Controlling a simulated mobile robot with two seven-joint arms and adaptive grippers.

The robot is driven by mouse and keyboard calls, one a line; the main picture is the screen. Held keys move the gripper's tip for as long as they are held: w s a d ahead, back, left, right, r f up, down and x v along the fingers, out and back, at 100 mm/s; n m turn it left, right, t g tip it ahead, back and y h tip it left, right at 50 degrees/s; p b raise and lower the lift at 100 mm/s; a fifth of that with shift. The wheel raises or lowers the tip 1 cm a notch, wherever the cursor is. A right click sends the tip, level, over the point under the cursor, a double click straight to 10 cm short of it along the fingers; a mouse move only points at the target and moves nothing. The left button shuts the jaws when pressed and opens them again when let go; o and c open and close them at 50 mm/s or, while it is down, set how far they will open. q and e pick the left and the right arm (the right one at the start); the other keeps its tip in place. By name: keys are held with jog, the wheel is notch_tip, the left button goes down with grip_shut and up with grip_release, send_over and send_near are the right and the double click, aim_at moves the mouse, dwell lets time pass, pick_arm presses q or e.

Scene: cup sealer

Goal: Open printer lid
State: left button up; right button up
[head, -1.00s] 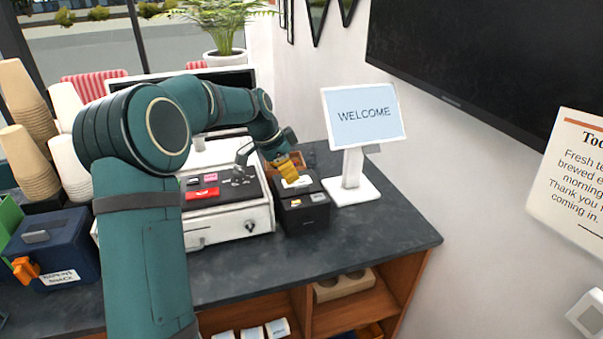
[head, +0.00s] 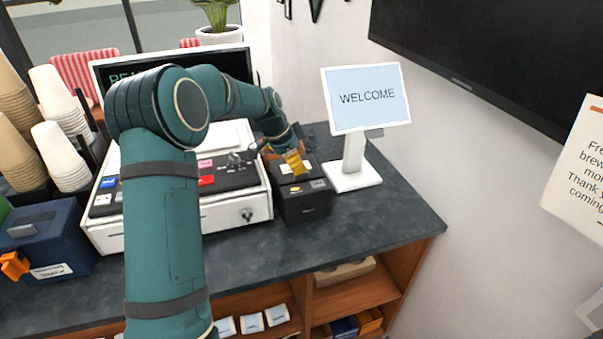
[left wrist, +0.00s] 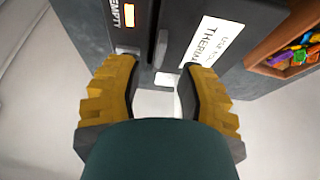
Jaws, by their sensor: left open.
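The printer (head: 305,206) is a small dark box on the counter, between the white cash register and the welcome sign. Its lid looks shut, with a white label and a small orange light on top. In the left wrist view, the printer's dark top (left wrist: 185,15) shows the label, an "EMPTY" marking, the lit orange indicator and a grey latch-like part (left wrist: 161,48). My left gripper (head: 297,162) has yellow fingers and is over the printer's top. In the left wrist view, the gripper (left wrist: 158,75) is open and empty, its fingers on either side of the latch-like part. Contact is unclear.
The white cash register (head: 235,205) stands close on the printer's left. The welcome sign (head: 366,100) stands close on its right. A wooden box of colourful wrapped pieces (left wrist: 285,48) is beside the printer. Dark counter (head: 375,230) is free in front.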

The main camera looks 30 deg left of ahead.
pick_arm(q)
jog(key=shift+x, duration=2.3)
jog(key=shift+r, duration=0.1)
grip_shut()
